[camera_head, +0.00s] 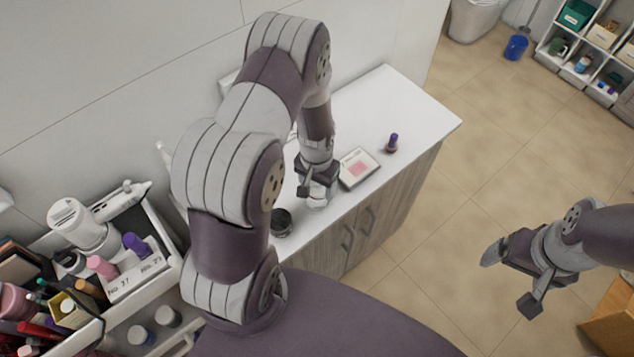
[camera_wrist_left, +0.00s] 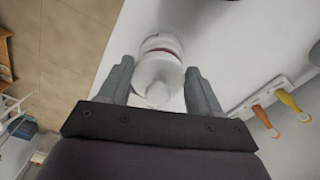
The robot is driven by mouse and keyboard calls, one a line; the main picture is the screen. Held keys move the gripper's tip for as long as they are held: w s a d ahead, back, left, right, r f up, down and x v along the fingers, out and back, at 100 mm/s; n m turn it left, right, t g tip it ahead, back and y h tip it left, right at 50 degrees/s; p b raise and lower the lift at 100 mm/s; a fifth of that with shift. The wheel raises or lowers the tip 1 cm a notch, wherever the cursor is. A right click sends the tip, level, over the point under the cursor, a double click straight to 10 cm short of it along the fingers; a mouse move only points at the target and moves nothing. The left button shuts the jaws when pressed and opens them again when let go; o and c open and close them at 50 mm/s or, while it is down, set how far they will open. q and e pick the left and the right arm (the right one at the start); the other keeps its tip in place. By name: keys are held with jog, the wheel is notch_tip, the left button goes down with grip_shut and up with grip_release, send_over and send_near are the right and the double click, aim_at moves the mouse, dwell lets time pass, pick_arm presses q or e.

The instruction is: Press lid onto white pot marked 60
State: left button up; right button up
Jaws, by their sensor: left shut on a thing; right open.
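The white pot (camera_head: 317,204) stands on the white counter top near its front edge, under my left gripper (camera_head: 317,191); the 60 mark cannot be read. In the left wrist view, my left gripper (camera_wrist_left: 159,88) is shut on a white round lid (camera_wrist_left: 157,77) with a small knob. The pot (camera_wrist_left: 161,43) shows beyond the lid, with a thin dark reddish band between them. The lid lines up roughly with the pot; I cannot tell whether it is fully seated. My right gripper (camera_head: 510,279) is open and empty over the floor.
A dark round jar (camera_head: 281,223) stands left of the pot. A pink palette (camera_head: 359,168) and a purple bottle (camera_head: 391,144) are to its right on the counter (camera_head: 410,105). A cart (camera_head: 150,275) crowded with cosmetics is at the left. The counter's right end is clear.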

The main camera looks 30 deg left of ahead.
pick_arm(q)
jog(key=shift+a, duration=0.1)
jog(key=shift+s, duration=0.4)
dwell(0.8)
jog(key=shift+f, duration=0.15)
dwell(0.3)
dwell(0.7)
jog(key=o, duration=1.2)
notch_tip(320, 180, up, 7)
jog(key=p, duration=0.6)
